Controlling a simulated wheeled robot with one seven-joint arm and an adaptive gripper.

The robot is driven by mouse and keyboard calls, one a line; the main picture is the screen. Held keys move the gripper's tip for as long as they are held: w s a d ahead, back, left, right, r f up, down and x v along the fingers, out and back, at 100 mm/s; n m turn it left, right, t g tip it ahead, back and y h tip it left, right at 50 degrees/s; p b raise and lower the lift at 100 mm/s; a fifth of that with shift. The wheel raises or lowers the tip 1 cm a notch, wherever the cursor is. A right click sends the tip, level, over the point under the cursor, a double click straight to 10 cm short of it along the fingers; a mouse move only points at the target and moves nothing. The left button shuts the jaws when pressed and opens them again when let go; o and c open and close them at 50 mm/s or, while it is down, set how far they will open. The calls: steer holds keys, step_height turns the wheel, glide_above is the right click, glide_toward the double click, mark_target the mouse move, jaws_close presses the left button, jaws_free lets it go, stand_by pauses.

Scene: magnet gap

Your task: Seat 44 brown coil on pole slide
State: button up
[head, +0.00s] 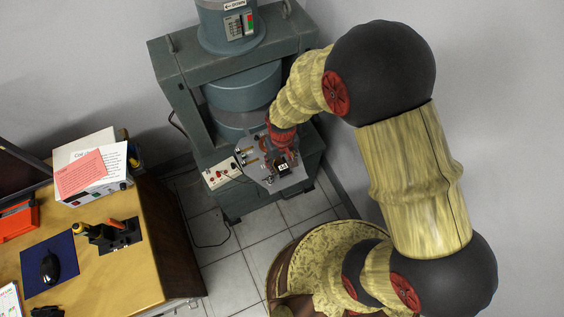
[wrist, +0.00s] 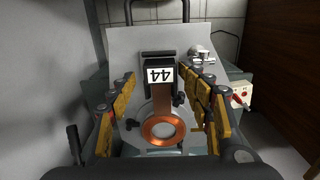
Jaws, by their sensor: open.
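A block with a white label reading 44 (wrist: 160,75), upside down in the wrist view, stands on a sloping grey plate (wrist: 120,45). A brown strip (wrist: 162,103) runs from under the label toward a copper-coloured ring (wrist: 163,131). I cannot tell whether the strip and ring are one piece. My gripper (wrist: 158,82) is open, its yellow fingers on either side of the labelled block with gaps visible. In the head view the labelled block (head: 283,168) sits on the plate's front part, just below my gripper (head: 282,142), whose fingers are hard to make out.
A large green-grey magnet frame (head: 185,90) rises behind the plate. A white control box (head: 222,173) with a cable stands left of it. Silver fittings (wrist: 202,54) sit on the plate at right. A wooden desk (head: 130,270) stands at left; tiled floor (head: 235,245) lies between.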

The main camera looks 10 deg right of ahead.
step_height(320, 180, up, 12)
stand_by(0.6)
stand_by(0.5)
